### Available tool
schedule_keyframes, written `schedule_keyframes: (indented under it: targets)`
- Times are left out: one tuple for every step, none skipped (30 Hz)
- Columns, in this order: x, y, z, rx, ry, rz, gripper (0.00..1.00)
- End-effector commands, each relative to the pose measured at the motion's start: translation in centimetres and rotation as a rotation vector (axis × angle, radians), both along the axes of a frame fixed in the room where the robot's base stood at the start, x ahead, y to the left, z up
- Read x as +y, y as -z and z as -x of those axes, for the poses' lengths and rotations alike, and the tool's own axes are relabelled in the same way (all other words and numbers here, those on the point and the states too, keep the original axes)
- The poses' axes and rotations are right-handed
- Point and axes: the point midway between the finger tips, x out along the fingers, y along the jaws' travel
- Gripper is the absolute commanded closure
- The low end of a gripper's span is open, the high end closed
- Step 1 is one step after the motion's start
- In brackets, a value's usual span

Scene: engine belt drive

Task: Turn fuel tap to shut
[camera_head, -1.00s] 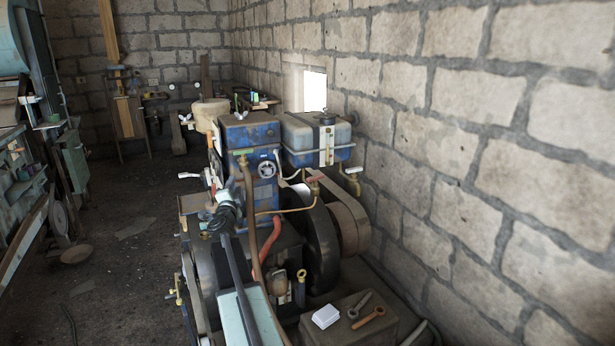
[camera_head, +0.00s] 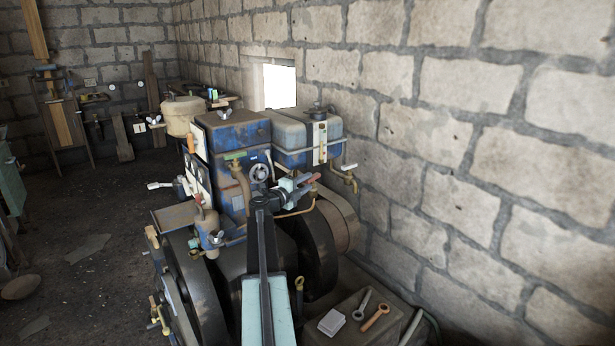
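A tap with a red handle (camera_head: 328,179) sits on the thin copper pipe (camera_head: 296,213) beside the blue engine (camera_head: 232,150). A brass tap with a pale lever (camera_head: 349,176) is below the right end of the blue-grey tank (camera_head: 308,133). No label shows which is the fuel tap. My gripper (camera_head: 300,184) is at the left of the red handle, very close to it or overlapping it in the view. Contact and the finger gap are too small to make out.
A block bears a white box (camera_head: 332,322), a spanner (camera_head: 363,304) and a wooden-handled tool (camera_head: 375,318). Dark wheels (camera_head: 316,252) stand below the copper pipe. The stone wall (camera_head: 460,180) is close on the right. Open floor (camera_head: 95,215) lies on the left.

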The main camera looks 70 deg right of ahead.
Motion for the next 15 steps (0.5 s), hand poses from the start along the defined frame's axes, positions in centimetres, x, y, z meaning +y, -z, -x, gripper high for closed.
schedule_keyframes:
  targets:
    - [0.0, 0.0, -0.1, 0.000, -0.001, 0.000, 0.64]
    - [0.0, 0.0, -0.2, 0.000, -0.002, 0.000, 0.64]
    - [0.0, 0.0, -0.2, 0.000, -0.003, 0.000, 0.64]
    - [0.0, 0.0, -0.2, 0.000, -0.003, 0.000, 0.64]
    - [-0.1, 0.0, -0.3, 0.000, -0.004, 0.000, 0.64]
    - [-0.3, 0.0, -0.2, 0.000, -0.004, 0.000, 0.64]
    - [-0.5, 0.0, -0.2, 0.000, -0.004, 0.000, 0.64]
    - [-0.8, 0.0, -0.1, 0.000, -0.003, 0.000, 0.64]
    - [-1.3, 0.0, 0.0, 0.000, -0.003, 0.000, 0.64]
    - [-1.8, 0.0, 0.1, 0.000, -0.004, 0.000, 0.64]
    - [-2.2, 0.0, 0.2, 0.000, -0.004, 0.000, 0.64]
    - [-2.9, 0.0, 0.4, 0.000, -0.004, 0.000, 0.64]
    - [-3.5, 0.0, 0.6, 0.000, -0.003, 0.000, 0.64]
    - [-4.0, 0.0, 0.7, 0.000, -0.003, 0.000, 0.64]
    - [-4.8, 0.0, 1.0, 0.000, -0.003, 0.000, 0.64]
